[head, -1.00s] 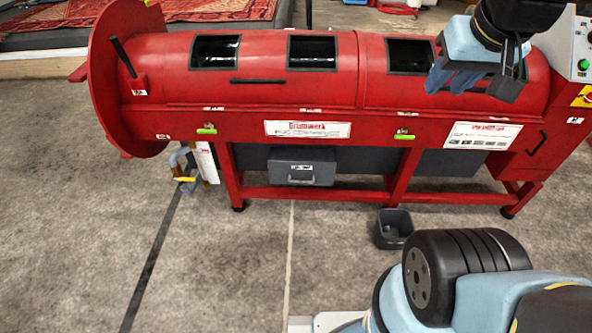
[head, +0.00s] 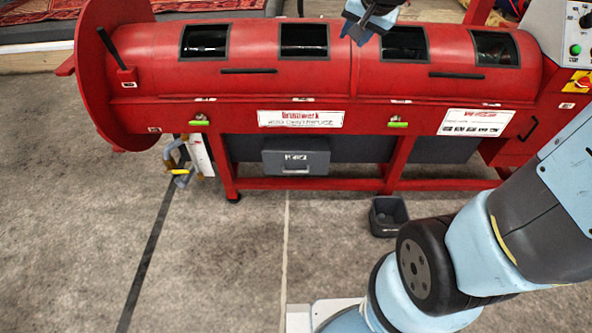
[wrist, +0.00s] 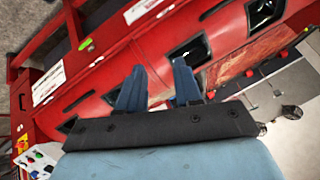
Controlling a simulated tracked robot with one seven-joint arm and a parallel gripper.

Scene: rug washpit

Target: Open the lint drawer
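The lint drawer (head: 296,158) is a dark grey box front with a white label and a bar handle (head: 296,171). It sits under the red rug centrifuge (head: 230,88), between its legs, and looks closed. My gripper (head: 358,32) shows at the top of the head view, above and in front of the drum, well above the drawer and to its right. In the wrist view the two blue fingers (wrist: 158,90) stand apart with nothing between them. The drawer cannot be made out in the wrist view.
A small dark bin (head: 388,216) stands on the floor in front of the machine, right of the drawer. A valve with a yellow handle (head: 180,171) is at the left leg. A control panel (head: 577,45) is at the far right. The floor before the drawer is clear.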

